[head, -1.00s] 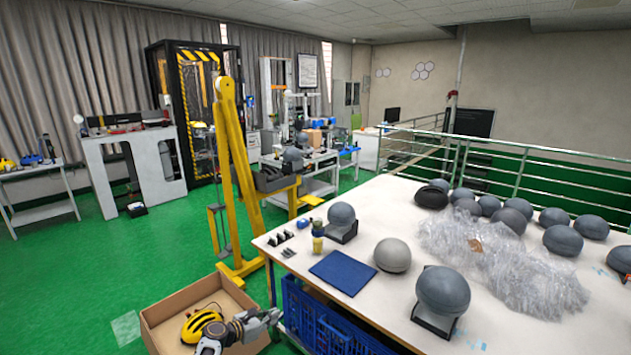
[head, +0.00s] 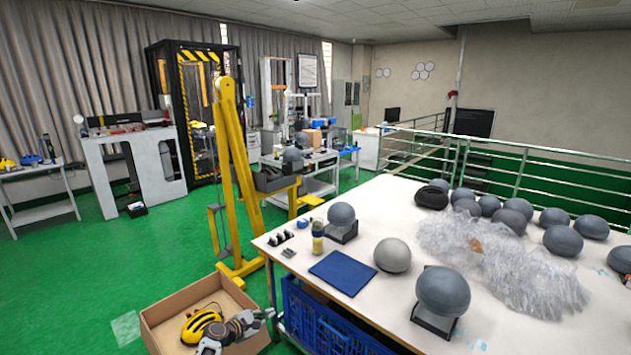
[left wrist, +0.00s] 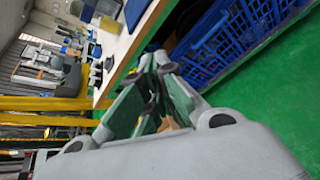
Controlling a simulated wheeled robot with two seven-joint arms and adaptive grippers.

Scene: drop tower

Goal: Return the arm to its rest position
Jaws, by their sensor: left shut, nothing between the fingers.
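My left gripper (head: 264,317) is at the bottom of the head view, by the right side of an open cardboard box (head: 165,312) and left of the white table. Its fingers are closed with nothing between them. The closed fingers also show in the left wrist view (left wrist: 158,88), pointing toward the table edge and the blue crates. A yellow helmet (head: 201,326) lies in the box, partly hidden by my left arm. My right gripper is in neither view.
The white table (head: 385,305) fills the right, with grey headforms (head: 442,291), a blue mat (head: 343,272) and plastic wrap on it. A blue crate (head: 325,322) sits beneath it. A yellow frame (head: 238,180) stands behind the box.

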